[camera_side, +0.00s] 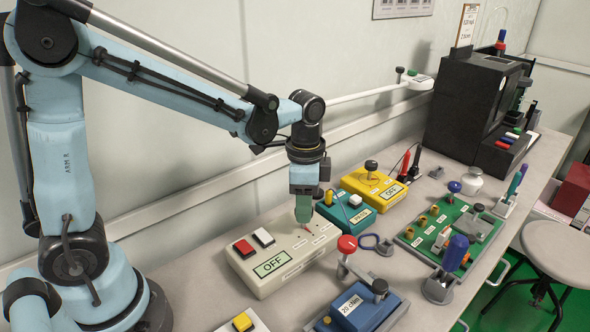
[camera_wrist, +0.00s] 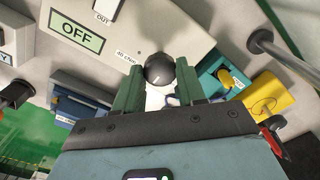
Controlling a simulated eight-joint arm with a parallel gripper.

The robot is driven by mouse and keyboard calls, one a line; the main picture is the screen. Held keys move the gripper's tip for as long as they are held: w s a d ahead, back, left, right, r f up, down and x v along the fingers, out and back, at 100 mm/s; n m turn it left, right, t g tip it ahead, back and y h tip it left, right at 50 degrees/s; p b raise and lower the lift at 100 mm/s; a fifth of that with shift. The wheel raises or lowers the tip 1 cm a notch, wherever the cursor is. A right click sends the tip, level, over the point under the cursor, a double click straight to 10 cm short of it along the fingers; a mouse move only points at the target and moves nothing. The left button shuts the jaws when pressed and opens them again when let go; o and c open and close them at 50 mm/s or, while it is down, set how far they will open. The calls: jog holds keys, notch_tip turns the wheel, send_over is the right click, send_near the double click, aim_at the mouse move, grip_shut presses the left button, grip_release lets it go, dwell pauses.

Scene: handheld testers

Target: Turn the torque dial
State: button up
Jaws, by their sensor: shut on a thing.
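My gripper (camera_side: 303,214) points down over the right part of a cream tester box (camera_side: 265,252) with an OFF display. In the wrist view, my gripper's green fingers (camera_wrist: 159,77) are shut on a round black dial (camera_wrist: 158,66), one on each side. The dial has a short white pointer mark. A small label beside it is too blurred to read fully. In the side view the fingers hide the dial. The box also shows in the wrist view (camera_wrist: 125,52), with its OFF display at upper left.
A teal tester (camera_side: 345,211) and a yellow tester (camera_side: 374,187) stand close behind the box. A blue tester (camera_side: 361,309) with a red-knobbed lever (camera_side: 347,244) stands in front. A green board (camera_side: 450,232) lies to the right. Bare bench shows between some devices.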

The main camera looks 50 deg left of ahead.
jog(key=shift+n, duration=0.3)
jog(key=n, duration=0.5)
jog(key=shift+n, duration=0.3)
jog(key=n, duration=0.5)
jog(key=shift+n, duration=0.3)
jog(key=o, duration=1.1)
jog(key=shift+c, duration=0.2)
jog(key=shift+r, duration=0.15)
notch_tip(320, 180, up, 12)
